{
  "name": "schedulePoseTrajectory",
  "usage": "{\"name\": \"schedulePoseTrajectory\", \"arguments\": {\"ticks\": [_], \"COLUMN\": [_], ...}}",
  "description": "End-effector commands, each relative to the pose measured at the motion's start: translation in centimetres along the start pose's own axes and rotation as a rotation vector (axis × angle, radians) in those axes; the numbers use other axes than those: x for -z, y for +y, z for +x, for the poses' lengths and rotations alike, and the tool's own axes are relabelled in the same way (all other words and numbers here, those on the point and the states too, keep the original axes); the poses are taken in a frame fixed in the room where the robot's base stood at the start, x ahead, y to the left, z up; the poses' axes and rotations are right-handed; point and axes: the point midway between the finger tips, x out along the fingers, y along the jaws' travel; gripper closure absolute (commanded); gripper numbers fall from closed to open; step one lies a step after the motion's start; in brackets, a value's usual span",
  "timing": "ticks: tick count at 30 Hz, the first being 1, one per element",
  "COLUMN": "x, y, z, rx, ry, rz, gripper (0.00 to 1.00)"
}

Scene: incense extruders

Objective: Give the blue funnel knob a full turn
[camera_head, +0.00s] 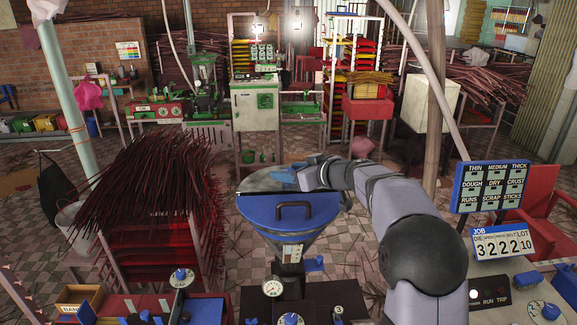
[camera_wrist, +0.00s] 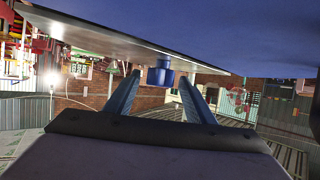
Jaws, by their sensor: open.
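The funnel (camera_head: 290,238) stands in front of me with a blue front lid half and a grey back half. In the wrist view, which looks upside down, a small blue knob (camera_wrist: 160,74) sits on the grey plate (camera_wrist: 105,38). My gripper (camera_wrist: 158,86) is open, with one blue finger on each side of the knob; no contact can be made out. In the head view my gripper (camera_head: 284,176) is low over the funnel's back half, and the knob cannot be told apart from the blue fingers there.
A dark handle (camera_head: 293,209) rises from the blue lid half. Another blue knob (camera_head: 315,263) sits low beside the funnel's outlet. A bundle of dark sticks (camera_head: 150,190) stands left; a label board (camera_head: 490,187) stands right. Control panels line the front.

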Motion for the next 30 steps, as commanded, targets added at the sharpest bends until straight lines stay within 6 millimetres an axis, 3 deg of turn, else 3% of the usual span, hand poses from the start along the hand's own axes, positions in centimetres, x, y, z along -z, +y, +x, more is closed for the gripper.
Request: {"name": "schedulePoseTrajectory", "arguments": {"ticks": [11,17,30], "x": [-0.04,-0.03,-0.47], "y": [0.0,0.0,-0.13], "z": [0.55,0.53,0.78], "rx": [-0.001,-0.001,-0.045], "ry": [0.0,0.0,-0.004], "rz": [-0.001,-0.001,0.016], "gripper": [0.5,0.92,0.92]}}
